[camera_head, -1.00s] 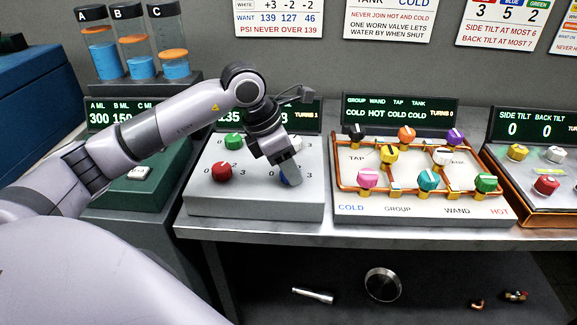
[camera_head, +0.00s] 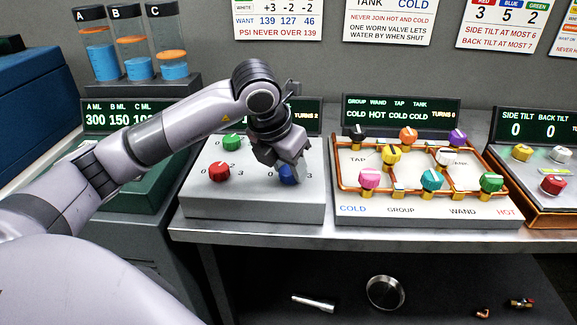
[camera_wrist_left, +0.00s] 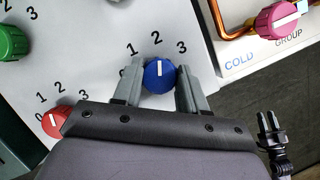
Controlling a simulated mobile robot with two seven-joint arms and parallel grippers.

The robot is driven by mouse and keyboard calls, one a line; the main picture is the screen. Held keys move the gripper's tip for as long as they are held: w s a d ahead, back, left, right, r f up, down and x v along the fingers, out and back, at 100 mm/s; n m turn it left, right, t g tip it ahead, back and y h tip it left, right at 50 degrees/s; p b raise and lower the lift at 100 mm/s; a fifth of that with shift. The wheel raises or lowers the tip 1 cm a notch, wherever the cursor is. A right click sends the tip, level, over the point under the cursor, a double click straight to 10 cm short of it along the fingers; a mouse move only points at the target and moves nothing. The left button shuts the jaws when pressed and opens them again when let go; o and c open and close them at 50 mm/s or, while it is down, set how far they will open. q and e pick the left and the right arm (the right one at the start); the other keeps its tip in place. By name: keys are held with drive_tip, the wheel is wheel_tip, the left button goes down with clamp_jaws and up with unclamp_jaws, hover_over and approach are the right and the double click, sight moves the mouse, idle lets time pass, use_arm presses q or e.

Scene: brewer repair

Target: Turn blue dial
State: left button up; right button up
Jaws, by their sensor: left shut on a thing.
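The blue dial (camera_head: 289,176) sits at the front right of the grey dial panel (camera_head: 250,205). In the left wrist view the blue dial (camera_wrist_left: 158,76) stands between the two grey fingers, and its white line points towards the 2. My left gripper (camera_head: 290,168) reaches down over the dial and is shut on it; in the left wrist view the gripper (camera_wrist_left: 159,88) has one finger on each side. In the head view it partly hides the dial.
On the same panel are a red dial (camera_head: 219,170) and a green dial (camera_head: 231,142). The panel's display (camera_head: 307,116), partly behind my arm, reads TURNS 2. To the right stands a panel of copper pipes with several coloured knobs, including a pink knob (camera_head: 369,178).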

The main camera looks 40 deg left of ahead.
sight(280, 188)
idle(0.4)
use_arm(q)
drive_tip(key=o, duration=1.1)
drive_tip(key=shift+c, duration=0.2)
drive_tip(key=v, duration=0.7)
drive_tip(key=shift+s, duration=0.1)
